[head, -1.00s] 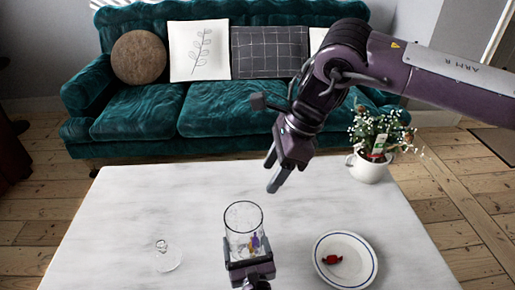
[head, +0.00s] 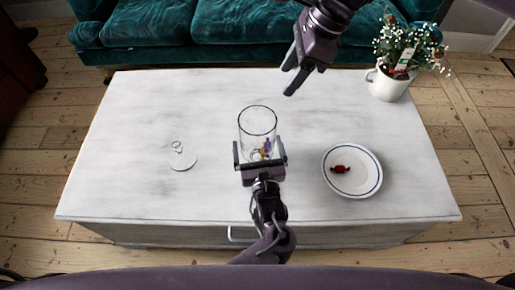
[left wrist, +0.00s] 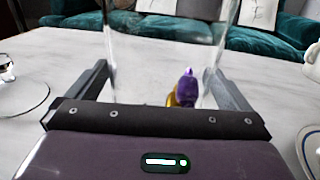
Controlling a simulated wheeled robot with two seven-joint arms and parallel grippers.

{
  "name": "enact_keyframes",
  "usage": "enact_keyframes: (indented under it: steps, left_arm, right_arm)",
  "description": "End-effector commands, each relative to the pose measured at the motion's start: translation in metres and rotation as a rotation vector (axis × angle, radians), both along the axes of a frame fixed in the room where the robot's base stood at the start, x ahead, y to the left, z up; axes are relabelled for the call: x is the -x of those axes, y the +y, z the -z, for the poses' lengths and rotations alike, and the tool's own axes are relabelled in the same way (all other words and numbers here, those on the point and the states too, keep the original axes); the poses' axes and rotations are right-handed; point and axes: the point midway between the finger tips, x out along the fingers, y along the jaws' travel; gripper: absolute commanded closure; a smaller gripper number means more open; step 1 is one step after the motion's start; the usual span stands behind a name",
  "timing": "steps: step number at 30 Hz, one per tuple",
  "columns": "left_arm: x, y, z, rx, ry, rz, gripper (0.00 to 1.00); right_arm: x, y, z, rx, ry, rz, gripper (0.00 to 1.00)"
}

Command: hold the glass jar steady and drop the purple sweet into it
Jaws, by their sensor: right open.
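The clear glass jar (head: 257,121) stands upright at the middle of the white table. My left gripper (head: 260,155) is shut on it from the near side, one finger on each side; the left wrist view shows the jar (left wrist: 150,60) between the fingers. The purple sweet (left wrist: 187,88) is inside the jar, low down, seen through the glass, beside a yellow sweet (left wrist: 171,100). In the head view the purple sweet (head: 267,146) is small. My right gripper (head: 288,80) is open and empty, above the table's far part, beyond and right of the jar.
A white plate (head: 352,188) with a blue ring holds a red sweet (head: 340,169), right of the jar. A clear glass lid (head: 181,160) with a knob lies to the left. A white pot of flowers (head: 389,86) stands at the far right corner. A green sofa (head: 200,40) is behind.

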Motion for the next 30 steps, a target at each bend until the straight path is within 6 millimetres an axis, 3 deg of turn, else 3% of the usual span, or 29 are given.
enact_keyframes:
  steps: [8,21,30]
  left_arm:
    - [0.009,-0.002,0.0,0.0,0.0,0.001,0.0]
    - [0.094,-0.015,0.001,0.0,0.003,0.001,0.0]
    - [0.119,-0.019,0.0,0.0,0.001,0.0,0.0]
  right_arm:
    - [0.0,0.0,0.0,0.0,0.0,0.0,0.47]
    - [0.0,0.0,0.0,0.0,0.0,0.0,0.47]
    - [0.0,0.0,0.0,0.0,0.0,0.0,0.47]
